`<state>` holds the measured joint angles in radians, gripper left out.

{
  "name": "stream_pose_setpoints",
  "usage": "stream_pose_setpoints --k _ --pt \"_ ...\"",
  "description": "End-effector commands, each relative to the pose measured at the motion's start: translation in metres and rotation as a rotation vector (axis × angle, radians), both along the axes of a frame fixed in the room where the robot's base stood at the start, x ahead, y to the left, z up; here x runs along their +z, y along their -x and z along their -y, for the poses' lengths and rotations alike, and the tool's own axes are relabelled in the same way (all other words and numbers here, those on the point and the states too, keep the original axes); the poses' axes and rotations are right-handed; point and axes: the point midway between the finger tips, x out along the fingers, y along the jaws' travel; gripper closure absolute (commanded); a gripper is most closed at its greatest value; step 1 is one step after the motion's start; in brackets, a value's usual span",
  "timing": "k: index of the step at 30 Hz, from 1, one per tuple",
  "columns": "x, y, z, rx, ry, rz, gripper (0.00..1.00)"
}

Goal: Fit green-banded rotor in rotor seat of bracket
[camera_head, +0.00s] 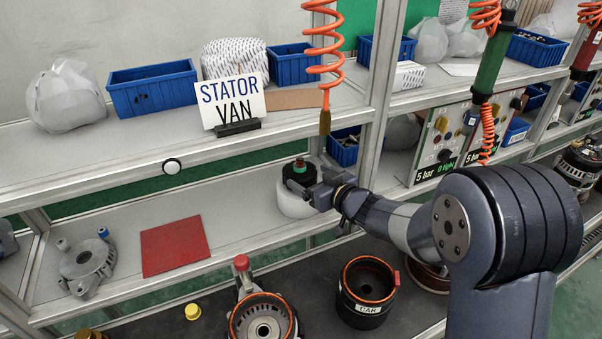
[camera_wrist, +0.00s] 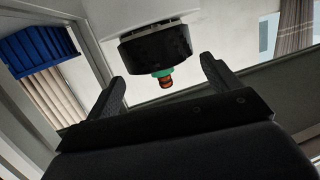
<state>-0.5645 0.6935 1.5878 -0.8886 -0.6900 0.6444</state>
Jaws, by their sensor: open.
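The green-banded rotor (camera_head: 298,178) stands upright on a white round support (camera_head: 296,203) on the middle shelf. It has a dark body, a green band and a reddish tip. In the wrist view the rotor (camera_wrist: 158,50) appears inverted, its shaft end between the fingers. My gripper (camera_head: 318,191) is open beside the rotor, at its right; it also shows in the wrist view (camera_wrist: 163,82). I cannot tell whether a finger touches the rotor. A grey bracket (camera_head: 86,262) with a blue knob lies on the shelf at left. Another bracket (camera_head: 262,318), red-knobbed with an orange ring, is in front.
A red mat (camera_head: 174,246) lies bare between the grey bracket and the rotor. A black housing (camera_head: 366,291) marked CAR and a yellow cap (camera_head: 193,311) stand in front. An orange coiled hose (camera_head: 324,50) hangs near the rotor. A shelf post (camera_head: 381,65) rises close behind my gripper.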

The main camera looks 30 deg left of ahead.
Motion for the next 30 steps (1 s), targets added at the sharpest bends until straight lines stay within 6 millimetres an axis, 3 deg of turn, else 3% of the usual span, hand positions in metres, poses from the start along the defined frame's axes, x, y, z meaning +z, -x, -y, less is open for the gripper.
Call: stream_pose_setpoints --k 6,15,24,30 --pt "-0.003 -0.007 -0.015 0.002 0.001 0.0 0.0" --pt "-0.011 -0.024 -0.046 0.0 0.0 0.001 0.0" --pt "-0.011 -0.026 -0.049 -0.001 0.001 0.001 0.0" --pt "-0.011 -0.026 -0.049 -0.001 0.001 0.001 0.16"
